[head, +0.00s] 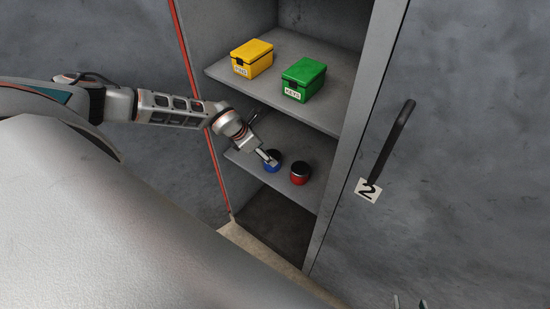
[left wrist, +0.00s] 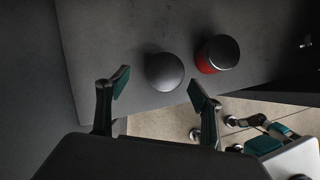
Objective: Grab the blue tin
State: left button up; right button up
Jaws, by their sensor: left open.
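The blue tin (head: 273,166), round with a dark lid, stands on the lower shelf of the locker. In the left wrist view only its dark lid (left wrist: 165,72) shows, just ahead of and between the finger lines. My left gripper (left wrist: 159,86) is open, with one finger on each side and a gap to the tin. In the head view my left wrist reaches in to the tin and hides part of it. My right gripper (head: 410,303) shows only as two separated tips at the bottom edge, apart from the tins.
A red tin (head: 299,175) with a dark lid stands close right of the blue one. A yellow box (head: 252,60) and a green box (head: 304,80) sit on the upper shelf (head: 340,98) above. A grey door (head: 450,150) with a dark handle is at right.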

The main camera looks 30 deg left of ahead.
aim_at(275, 154)
pick_arm(q)
jog(key=shift+w+d+f, duration=0.1)
jog(key=shift+d+f, duration=0.2)
jog(key=shift+f, duration=0.4)
jog(key=shift+b+x, duration=0.4)
jog(key=shift+x, duration=1.9)
jog(key=shift+d, duration=0.1)
jog(key=c, duration=1.4)
